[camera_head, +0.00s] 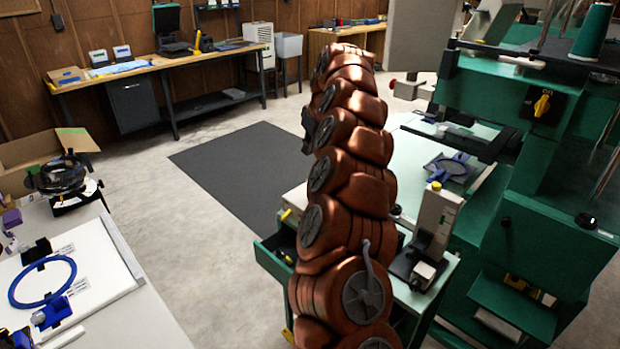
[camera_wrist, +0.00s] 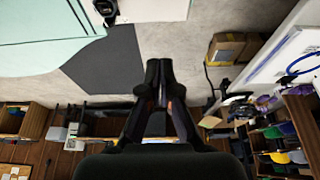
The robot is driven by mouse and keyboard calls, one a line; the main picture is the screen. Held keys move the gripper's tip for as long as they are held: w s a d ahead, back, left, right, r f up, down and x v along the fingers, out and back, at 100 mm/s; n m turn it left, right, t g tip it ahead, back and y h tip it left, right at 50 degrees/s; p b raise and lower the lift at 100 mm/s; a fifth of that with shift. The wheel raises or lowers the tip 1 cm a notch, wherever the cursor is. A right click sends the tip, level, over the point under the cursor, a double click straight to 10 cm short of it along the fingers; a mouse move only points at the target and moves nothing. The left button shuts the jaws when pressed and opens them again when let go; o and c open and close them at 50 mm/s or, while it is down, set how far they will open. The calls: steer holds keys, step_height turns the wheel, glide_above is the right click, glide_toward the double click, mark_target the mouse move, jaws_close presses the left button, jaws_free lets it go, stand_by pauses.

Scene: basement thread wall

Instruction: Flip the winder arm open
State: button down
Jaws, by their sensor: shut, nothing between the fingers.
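My gripper (camera_wrist: 159,82) shows in the wrist view, its dark fingers shut together and empty, above open floor. In the head view my copper-coloured arm rises through the middle and hides part of the scene; I cannot make out the gripper there. A pale upright unit with a yellow top (camera_head: 436,222) stands on a green cart, just right of my arm, beside the large green machine (camera_head: 510,190). I cannot tell for certain whether it is the winder. No winder arm is clearly recognisable in either view.
The green cart (camera_head: 272,262) has an open drawer. A dark mat (camera_head: 235,165) lies on the concrete floor. A white table with a blue hoop (camera_head: 42,282) is at lower left. A workbench (camera_head: 160,66) lines the back wall. Cardboard boxes (camera_wrist: 228,47) show in the wrist view.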

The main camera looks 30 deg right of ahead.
steer(key=p+x, duration=0.2)
steer(key=x, duration=0.7)
steer(key=shift+w+a+f, duration=0.15)
steer(key=shift+w+f, duration=0.05)
steer(key=shift+f, duration=0.1)
steer(key=shift+s+f+p, duration=0.1)
steer(key=shift+f+p, duration=0.1)
steer(key=shift+p, duration=0.1)
steer(key=shift+s+d+f+p, duration=0.1)
steer(key=shift+s+d+p, duration=0.05)
steer(key=shift+s, duration=0.35)
steer(key=shift+s+d+p, duration=0.1)
steer(key=shift+s+p, duration=0.05)
steer(key=shift+s, duration=0.3)
steer(key=shift+s+d+f, duration=0.1)
steer(key=shift+s+d, duration=0.05)
steer(key=shift+s, duration=0.25)
steer(key=shift+s+d+f, duration=0.1)
steer(key=shift+s, duration=0.3)
steer(key=shift+s+a+f, duration=0.1)
steer(key=shift+f, duration=0.05)
